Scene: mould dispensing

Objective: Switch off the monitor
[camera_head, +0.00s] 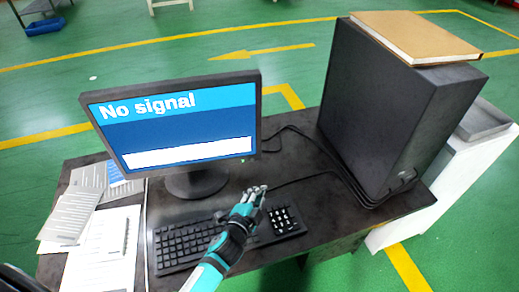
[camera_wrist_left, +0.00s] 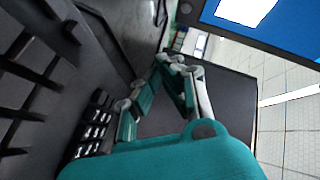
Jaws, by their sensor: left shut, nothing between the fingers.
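The monitor (camera_head: 175,125) stands on the dark desk and is lit, showing "No signal" on a blue screen. Its lower corner also shows at the top right of the left wrist view (camera_wrist_left: 262,25). No power button can be made out clearly. My right gripper is not in view.
A black computer tower (camera_head: 385,110) with a brown book (camera_head: 415,37) on top stands at the right of the desk (camera_head: 340,215). Cables run across the desk behind my gripper. Papers (camera_head: 103,245) and a pen (camera_head: 126,235) lie at the left.

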